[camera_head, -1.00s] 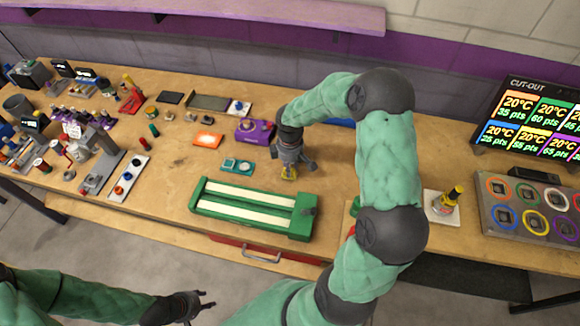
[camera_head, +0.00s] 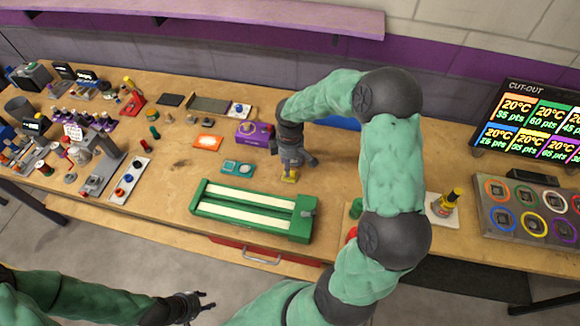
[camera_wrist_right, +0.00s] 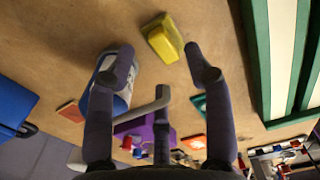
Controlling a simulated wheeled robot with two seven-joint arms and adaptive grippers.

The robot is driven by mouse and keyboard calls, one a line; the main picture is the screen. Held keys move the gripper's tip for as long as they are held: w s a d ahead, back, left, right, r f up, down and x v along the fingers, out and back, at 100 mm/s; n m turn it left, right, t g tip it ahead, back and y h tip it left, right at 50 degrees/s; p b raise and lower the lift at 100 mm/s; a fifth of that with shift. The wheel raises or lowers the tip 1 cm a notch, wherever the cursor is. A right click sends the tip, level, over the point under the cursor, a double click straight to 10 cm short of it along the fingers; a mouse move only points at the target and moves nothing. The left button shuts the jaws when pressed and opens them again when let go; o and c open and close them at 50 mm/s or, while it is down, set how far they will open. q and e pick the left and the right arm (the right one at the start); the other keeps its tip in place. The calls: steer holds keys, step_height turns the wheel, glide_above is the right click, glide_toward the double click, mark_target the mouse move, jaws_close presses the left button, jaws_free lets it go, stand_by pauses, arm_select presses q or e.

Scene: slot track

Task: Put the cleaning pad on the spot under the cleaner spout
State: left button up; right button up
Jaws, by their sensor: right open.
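The cleaning pad, seen as a small yellow block (camera_head: 289,178), lies on the wooden bench behind the green slot track. It also shows in the right wrist view (camera_wrist_right: 164,40), just beyond the fingertips. My right gripper (camera_head: 297,165) is open and empty, low over the bench close to the pad; contact cannot be told. In the right wrist view its fingers (camera_wrist_right: 155,72) are spread apart. A bottle with a yellow top (camera_head: 447,200), which looks like the cleaner, stands on a white square (camera_head: 437,215) at the right. My left gripper (camera_head: 203,303) is open and empty in front of the bench.
The green track (camera_head: 250,208) with white strips lies in front of the right gripper. A teal tray (camera_head: 238,167), orange card (camera_head: 208,142) and purple box (camera_head: 252,132) lie to its left. A ringed panel (camera_head: 530,210) is at far right. My right arm hides part of the bench.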

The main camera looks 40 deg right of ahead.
step_height(320, 180, up, 9)
steer(key=p, duration=0.1)
steer(key=shift+p, duration=0.3)
stand_by(0.9)
